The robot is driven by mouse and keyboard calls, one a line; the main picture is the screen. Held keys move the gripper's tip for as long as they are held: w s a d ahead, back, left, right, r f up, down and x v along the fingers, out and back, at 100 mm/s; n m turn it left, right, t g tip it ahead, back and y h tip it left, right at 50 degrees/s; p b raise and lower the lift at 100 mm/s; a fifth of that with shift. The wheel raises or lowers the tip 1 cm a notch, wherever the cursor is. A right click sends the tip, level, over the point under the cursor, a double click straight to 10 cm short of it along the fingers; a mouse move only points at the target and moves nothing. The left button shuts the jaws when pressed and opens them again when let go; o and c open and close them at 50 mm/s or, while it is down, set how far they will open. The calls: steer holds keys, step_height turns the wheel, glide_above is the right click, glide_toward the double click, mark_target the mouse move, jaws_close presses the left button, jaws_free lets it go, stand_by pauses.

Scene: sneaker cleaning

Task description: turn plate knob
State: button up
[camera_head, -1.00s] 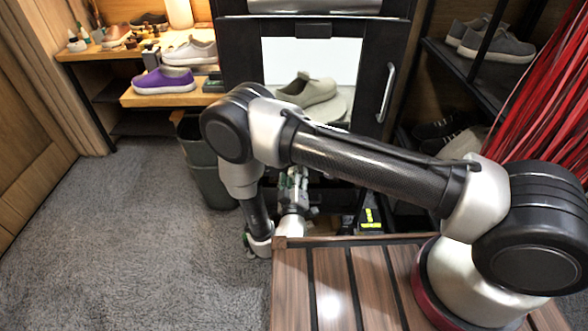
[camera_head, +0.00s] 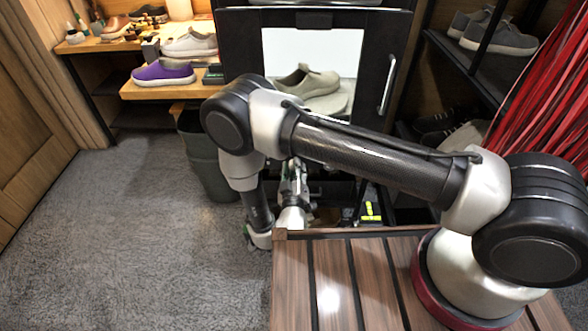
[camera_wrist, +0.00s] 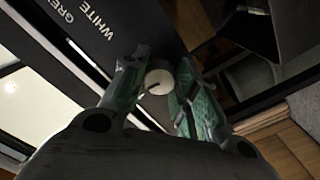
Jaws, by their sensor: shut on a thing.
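The plate knob (camera_wrist: 158,82) is a small round pale knob with a dark pointer line, set on a black panel (camera_wrist: 110,35) with white lettering that includes "WHITE". In the wrist view my gripper (camera_wrist: 160,92) has its green-padded fingers on either side of the knob, shut on it. In the head view my gripper (camera_head: 294,185) is low in front of the black cabinet (camera_head: 240,50), partly hidden behind my arm, and the knob cannot be seen there. A beige sneaker (camera_head: 307,80) stands on a round pale plate (camera_head: 330,102) in the cabinet's lit opening.
A vertical handle (camera_head: 387,85) is on the cabinet's right. A grey bin (camera_head: 205,160) stands left of my arm. A purple sneaker (camera_head: 163,74) sits on a wooden shelf (camera_head: 150,91). Dark shelves with shoes are at the right. The carpet (camera_head: 150,240) at the left is clear.

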steer(key=m, duration=0.4)
steer(key=shift+m, duration=1.5)
steer(key=o, duration=1)
step_height(320, 180, up, 10)
steer(key=shift+s, duration=0.15)
